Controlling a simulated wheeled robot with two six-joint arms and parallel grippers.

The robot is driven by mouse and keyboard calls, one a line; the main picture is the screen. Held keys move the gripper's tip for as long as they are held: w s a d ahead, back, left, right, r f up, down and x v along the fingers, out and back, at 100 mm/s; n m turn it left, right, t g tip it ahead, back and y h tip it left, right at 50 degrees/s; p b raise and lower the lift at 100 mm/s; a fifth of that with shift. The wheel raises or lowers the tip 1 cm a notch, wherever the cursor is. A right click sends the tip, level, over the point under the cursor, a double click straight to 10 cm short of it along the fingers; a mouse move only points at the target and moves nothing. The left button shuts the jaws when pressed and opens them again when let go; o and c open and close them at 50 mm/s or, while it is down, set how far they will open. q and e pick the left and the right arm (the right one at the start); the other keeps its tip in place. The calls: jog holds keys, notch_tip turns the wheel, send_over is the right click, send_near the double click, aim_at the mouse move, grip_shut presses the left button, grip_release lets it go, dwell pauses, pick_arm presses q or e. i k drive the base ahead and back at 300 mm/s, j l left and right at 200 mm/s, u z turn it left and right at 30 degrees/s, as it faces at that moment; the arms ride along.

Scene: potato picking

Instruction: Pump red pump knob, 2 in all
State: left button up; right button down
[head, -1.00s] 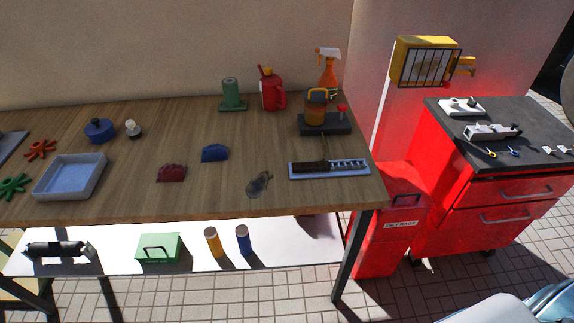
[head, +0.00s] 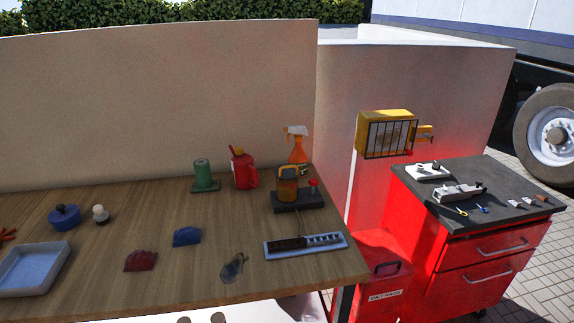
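A small red knob (head: 314,184) stands upright on the right part of a dark base (head: 300,206) at the back right of the wooden table. An orange and yellow jar-like body (head: 287,186) with a handle stands on the same base, left of the knob. Neither of my grippers shows in the head view, and nothing touches the knob.
A red can (head: 244,171), an orange spray bottle (head: 297,147) and a green roll (head: 202,174) stand near the base. A grey tray with a dark brush (head: 305,244) lies in front. A red tool cabinet (head: 480,255) stands to the right.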

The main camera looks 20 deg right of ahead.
aim_at(313, 182)
jog(key=i+j+z, duration=0.6)
jog(key=i+j, duration=0.1)
jog(key=i, duration=0.1)
